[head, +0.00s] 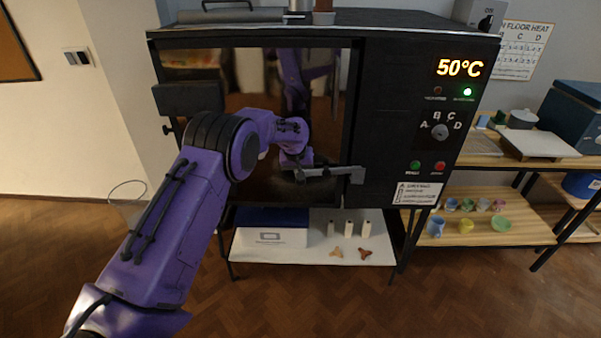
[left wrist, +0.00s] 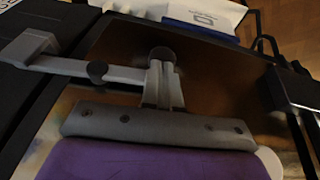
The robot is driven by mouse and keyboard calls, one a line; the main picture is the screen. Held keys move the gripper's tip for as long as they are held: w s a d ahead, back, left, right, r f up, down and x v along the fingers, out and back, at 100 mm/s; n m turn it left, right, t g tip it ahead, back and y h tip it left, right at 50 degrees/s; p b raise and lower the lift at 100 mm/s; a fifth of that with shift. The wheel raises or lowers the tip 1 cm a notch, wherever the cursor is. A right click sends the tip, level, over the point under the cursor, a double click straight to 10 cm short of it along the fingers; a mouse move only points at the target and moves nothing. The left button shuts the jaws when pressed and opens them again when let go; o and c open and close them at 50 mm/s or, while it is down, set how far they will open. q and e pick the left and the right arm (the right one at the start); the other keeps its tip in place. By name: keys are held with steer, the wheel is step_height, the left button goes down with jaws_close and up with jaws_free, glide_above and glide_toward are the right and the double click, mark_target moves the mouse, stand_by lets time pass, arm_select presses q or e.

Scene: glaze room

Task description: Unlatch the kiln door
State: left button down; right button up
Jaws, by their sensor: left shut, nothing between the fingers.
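The black kiln (head: 400,60) has a dark glossy door (head: 235,80) that looks closed and reflects my arm. A grey latch bar (head: 330,171) lies about level across the door's right edge. Its right end meets a bracket (head: 357,175) on the kiln front; the left wrist view shows this bracket (left wrist: 32,46) and the bar (left wrist: 75,68). My left gripper (head: 299,174) is at the bar's left end. In the left wrist view its fingers (left wrist: 162,72) are shut and empty, beside a dark round knob (left wrist: 162,54); contact is unclear. My right gripper is out of view.
The kiln's display (head: 459,68) reads 50°C, above a dial (head: 439,131) and buttons. A low shelf (head: 310,250) under the kiln holds a white box (head: 270,237) and small pieces. A wooden rack (head: 500,225) with cups stands at right. The floor at front right is clear.

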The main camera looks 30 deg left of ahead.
arm_select(q)
steer(key=w+d+f+n+t+h+b, duration=0.2)
steer(key=f+t+h+b, duration=0.6)
steer(key=b, duration=2)
steer(key=shift+d+f+n+h+b, duration=0.35)
steer(key=shift+d+f+h, duration=0.2)
steer(key=shift+f+h, duration=1.1)
steer(key=shift+f+y, duration=0.25)
steer(key=f+p+v, duration=0.1)
steer(key=p+v, duration=0.2)
steer(key=v, duration=1.1)
steer(key=shift+w+a, duration=0.2)
steer(key=shift+a, duration=0.15)
